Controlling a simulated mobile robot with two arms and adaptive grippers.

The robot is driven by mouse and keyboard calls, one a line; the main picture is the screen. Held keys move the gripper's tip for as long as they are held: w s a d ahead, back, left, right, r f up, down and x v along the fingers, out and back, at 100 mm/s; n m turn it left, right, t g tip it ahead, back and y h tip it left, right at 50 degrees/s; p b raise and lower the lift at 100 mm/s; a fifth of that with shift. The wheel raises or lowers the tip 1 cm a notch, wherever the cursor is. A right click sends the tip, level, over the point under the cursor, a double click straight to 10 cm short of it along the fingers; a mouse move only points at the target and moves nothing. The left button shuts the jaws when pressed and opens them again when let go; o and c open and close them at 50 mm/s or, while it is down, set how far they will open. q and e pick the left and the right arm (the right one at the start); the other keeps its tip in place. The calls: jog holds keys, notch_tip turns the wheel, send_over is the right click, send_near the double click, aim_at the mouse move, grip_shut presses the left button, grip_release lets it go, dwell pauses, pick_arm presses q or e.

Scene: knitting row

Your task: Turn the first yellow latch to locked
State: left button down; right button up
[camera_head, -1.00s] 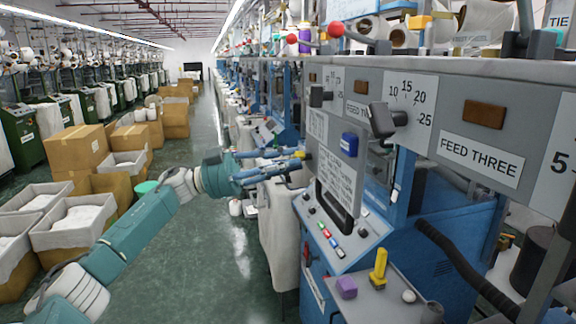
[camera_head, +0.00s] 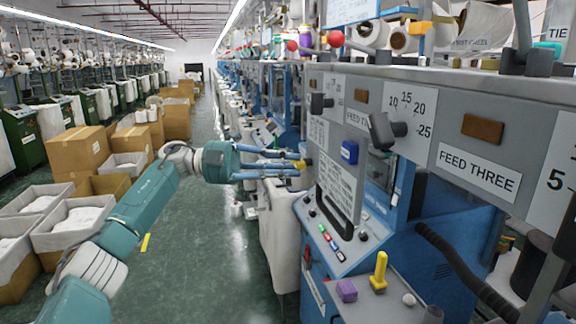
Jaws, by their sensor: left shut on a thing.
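A small yellow latch (camera_head: 309,161) sits at the left edge of the grey front panel in the middle of the picture. Only a little of it shows, and I cannot tell which way it is turned. My left gripper (camera_head: 301,161) reaches it from the left and is shut on it, its blue fingers level. My right gripper is not in view.
A yellow upright handle (camera_head: 380,270) and a purple block (camera_head: 346,290) stand on a grey shelf. A blue block (camera_head: 349,152) and a dark knob (camera_head: 385,131) stick out to the right. Cartons (camera_head: 78,150) and bins line the left; the green aisle is open.

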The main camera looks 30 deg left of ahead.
pick_arm(q)
jog(key=shift+f, duration=0.1)
dwell(0.4)
jog(key=c, duration=1.5)
grip_release()
jog(key=shift+c, duration=0.2)
jog(key=v, duration=1.2)
